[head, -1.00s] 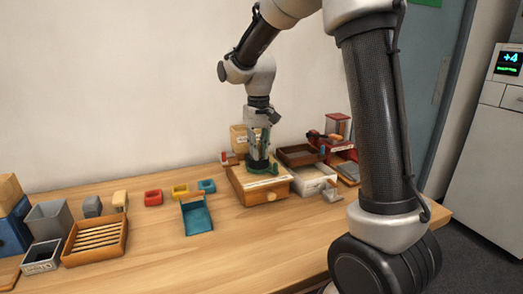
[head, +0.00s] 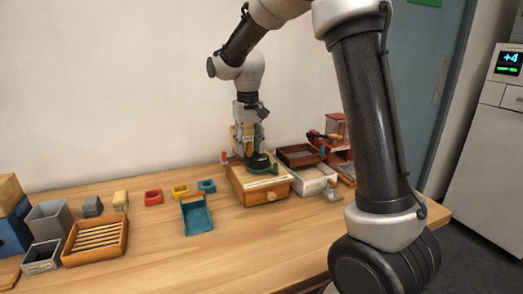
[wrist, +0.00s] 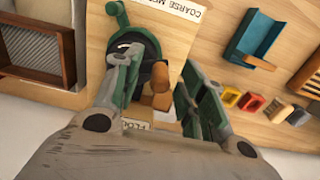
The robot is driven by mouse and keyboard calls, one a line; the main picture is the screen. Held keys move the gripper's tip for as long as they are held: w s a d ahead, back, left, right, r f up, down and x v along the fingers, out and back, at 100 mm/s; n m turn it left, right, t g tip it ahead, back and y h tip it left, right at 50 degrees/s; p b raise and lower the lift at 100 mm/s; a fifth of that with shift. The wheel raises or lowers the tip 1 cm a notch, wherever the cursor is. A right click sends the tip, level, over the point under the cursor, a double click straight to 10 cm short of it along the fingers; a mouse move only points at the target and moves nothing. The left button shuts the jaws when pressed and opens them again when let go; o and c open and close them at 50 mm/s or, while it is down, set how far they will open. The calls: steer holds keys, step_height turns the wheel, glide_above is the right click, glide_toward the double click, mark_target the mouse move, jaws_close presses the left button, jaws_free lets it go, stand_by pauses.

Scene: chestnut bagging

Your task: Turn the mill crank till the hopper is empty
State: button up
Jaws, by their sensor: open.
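The mill is a wooden box (head: 262,190) with a round front knob, a green ring and a dark round hopper on top (head: 258,163). It also shows in the wrist view, with its green ring (wrist: 117,15) and a label partly reading "COARSE". A brown wooden crank knob (wrist: 160,77) stands between the fingers of my gripper (wrist: 162,95). The fingers are apart on either side of it; contact cannot be told. In the head view my gripper (head: 250,143) points down over the mill. The hopper's contents are hidden.
A brown tray (head: 300,155), a white box (head: 315,180) and a red device (head: 335,125) stand right of the mill. A teal scoop (head: 196,215), small coloured cups and a slatted tray (head: 97,240) lie to the left. The front table middle is clear.

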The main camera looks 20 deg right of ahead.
steer(key=shift+r, duration=3.3)
jaws_close()
steer(key=s+d+r+t, duration=0.2)
steer(key=s+d, duration=0.2)
steer(key=s, duration=0.6)
steer(key=s+d+r+t, duration=0.15)
steer(key=s+d, duration=0.35)
steer(key=s, duration=0.5)
steer(key=s+d+f, duration=0.1)
steer(key=s+f, duration=0.2)
steer(key=s, duration=0.6)
steer(key=shift+d+t, duration=0.35)
steer(key=shift+t, duration=0.1)
